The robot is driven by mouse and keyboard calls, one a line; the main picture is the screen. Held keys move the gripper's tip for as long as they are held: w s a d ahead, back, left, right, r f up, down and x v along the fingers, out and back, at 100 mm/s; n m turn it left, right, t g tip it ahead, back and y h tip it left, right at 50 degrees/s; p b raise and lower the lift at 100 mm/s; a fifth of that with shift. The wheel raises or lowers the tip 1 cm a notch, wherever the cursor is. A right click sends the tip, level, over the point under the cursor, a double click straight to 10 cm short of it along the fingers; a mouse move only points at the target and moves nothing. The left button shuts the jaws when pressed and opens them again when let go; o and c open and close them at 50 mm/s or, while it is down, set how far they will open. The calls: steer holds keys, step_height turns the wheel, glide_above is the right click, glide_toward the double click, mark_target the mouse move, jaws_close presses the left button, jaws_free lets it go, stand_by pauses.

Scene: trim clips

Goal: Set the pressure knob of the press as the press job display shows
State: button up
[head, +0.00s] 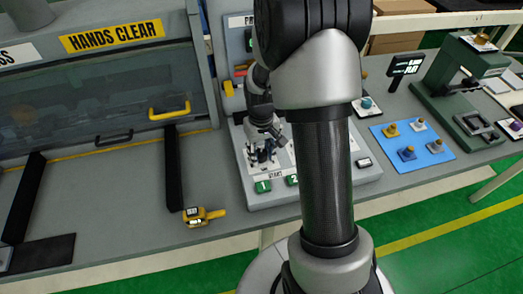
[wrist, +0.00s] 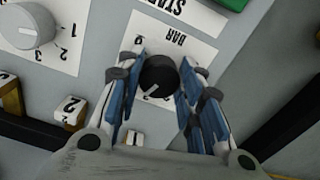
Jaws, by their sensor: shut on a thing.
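The black pressure knob (wrist: 158,75) sits on a white dial plate with an upside-down "BAR" label in the wrist view. Its white pointer line slants toward the lower left of that view. My gripper (wrist: 156,88) is shut on this knob, one blue-padded finger on each side. The fingers cover much of the dial's scale. In the head view my gripper (head: 264,150) is down at the press control panel (head: 255,198), and the knob is hidden there. A small black display (head: 406,65) stands at the back right; its lit text is too small to read surely.
A grey knob (wrist: 30,25) with a numbered scale is beside the gripper. Green buttons (head: 263,186) line the panel's front. A yellow device (head: 204,217) lies left of the panel. A blue mat (head: 412,155) with several pegs and a green press (head: 455,95) are at right.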

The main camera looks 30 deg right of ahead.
mark_target(261, 154)
steer(key=shift+m, duration=1.6)
steer(key=shift+p, duration=0.3)
steer(key=o, duration=1.1)
steer(key=shift+c, duration=0.2)
step_height(261, 154, up, 12)
